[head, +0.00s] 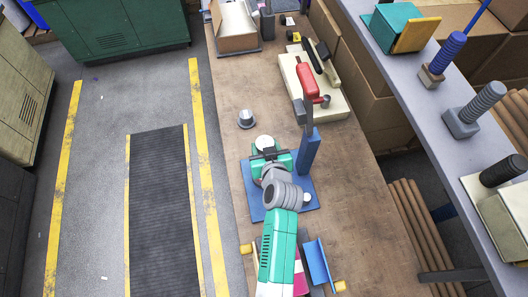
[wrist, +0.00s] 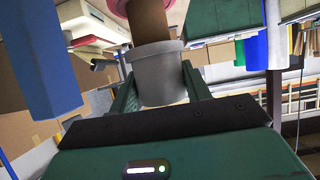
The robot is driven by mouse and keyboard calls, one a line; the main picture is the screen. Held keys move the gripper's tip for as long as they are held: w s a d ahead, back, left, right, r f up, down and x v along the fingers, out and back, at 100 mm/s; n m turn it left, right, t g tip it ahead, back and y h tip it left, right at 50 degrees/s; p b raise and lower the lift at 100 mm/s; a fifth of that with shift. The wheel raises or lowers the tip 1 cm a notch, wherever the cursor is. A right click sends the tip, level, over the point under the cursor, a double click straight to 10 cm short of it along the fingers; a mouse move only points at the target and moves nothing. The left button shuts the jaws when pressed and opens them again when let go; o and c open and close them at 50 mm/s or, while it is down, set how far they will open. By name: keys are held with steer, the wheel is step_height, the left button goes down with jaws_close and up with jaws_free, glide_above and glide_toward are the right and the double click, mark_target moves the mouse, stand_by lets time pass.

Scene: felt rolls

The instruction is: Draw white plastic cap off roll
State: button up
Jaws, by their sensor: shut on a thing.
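In the wrist view a pale grey-white plastic cap (wrist: 158,75) sits between the two fingers of my gripper (wrist: 160,88), which is shut on its sides. A brown cardboard core (wrist: 150,22) reaches into the cap's rim from above. Pink felt (wrist: 120,6) of the roll shows at the top edge. How deep the core sits in the cap is hidden. In the head view my gripper (head: 268,154) is over the blue base plate (head: 255,203), with a white round top (head: 264,142) at its jaws. My arm hides much of the plate.
A blue post (head: 308,150) stands close right of my gripper. A grey cap-like piece (head: 246,118) lies on the brown bench (head: 240,75). A red-handled tool (head: 308,82) is on a cream board (head: 334,105) behind.

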mark_target(265, 145)
steer(key=shift+r+p, duration=1.75)
steer(key=shift+r, duration=0.8)
